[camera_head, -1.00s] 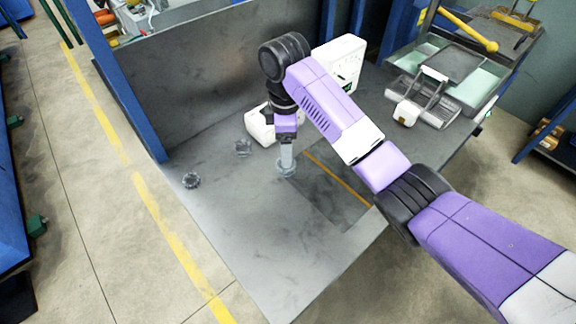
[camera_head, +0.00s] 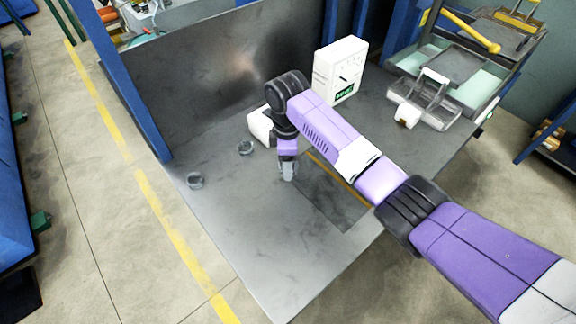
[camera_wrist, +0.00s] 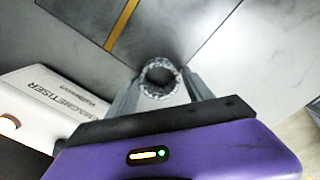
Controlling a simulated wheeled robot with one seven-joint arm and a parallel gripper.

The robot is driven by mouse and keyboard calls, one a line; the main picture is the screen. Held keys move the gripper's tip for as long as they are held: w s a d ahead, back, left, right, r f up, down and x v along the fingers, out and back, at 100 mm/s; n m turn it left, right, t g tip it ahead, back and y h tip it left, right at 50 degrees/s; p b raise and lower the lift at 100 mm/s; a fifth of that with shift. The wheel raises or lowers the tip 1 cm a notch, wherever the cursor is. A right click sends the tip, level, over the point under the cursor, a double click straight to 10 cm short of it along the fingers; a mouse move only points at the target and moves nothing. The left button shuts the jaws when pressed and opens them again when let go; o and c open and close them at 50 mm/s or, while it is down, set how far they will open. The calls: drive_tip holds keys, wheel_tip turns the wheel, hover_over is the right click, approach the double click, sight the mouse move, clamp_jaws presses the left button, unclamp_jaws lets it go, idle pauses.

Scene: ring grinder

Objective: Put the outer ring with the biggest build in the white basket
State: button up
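My gripper (camera_head: 288,172) points down at the grey table, right of the two loose grey rings. In the wrist view its fingertips (camera_wrist: 160,84) stand on either side of a grey metal ring (camera_wrist: 160,75). The fingers look very close to the ring; whether they press on it is unclear. In the head view my fingers mostly hide this ring. A second ring (camera_head: 195,181) lies near the table's left edge. A third ring (camera_head: 245,148) lies between it and my gripper. Their builds are too small to compare. I cannot make out a white basket.
A white demagnetiser (camera_wrist: 62,105) lies close to my gripper and also shows behind my arm in the head view (camera_head: 260,126). A white box with a dial (camera_head: 340,70) stands at the back. A metal fixture (camera_head: 432,98) is at the right. The table front (camera_head: 290,245) is clear.

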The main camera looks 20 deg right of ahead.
drive_tip(key=c, duration=1.1)
clamp_jaws()
drive_tip(key=shift+r, duration=0.2)
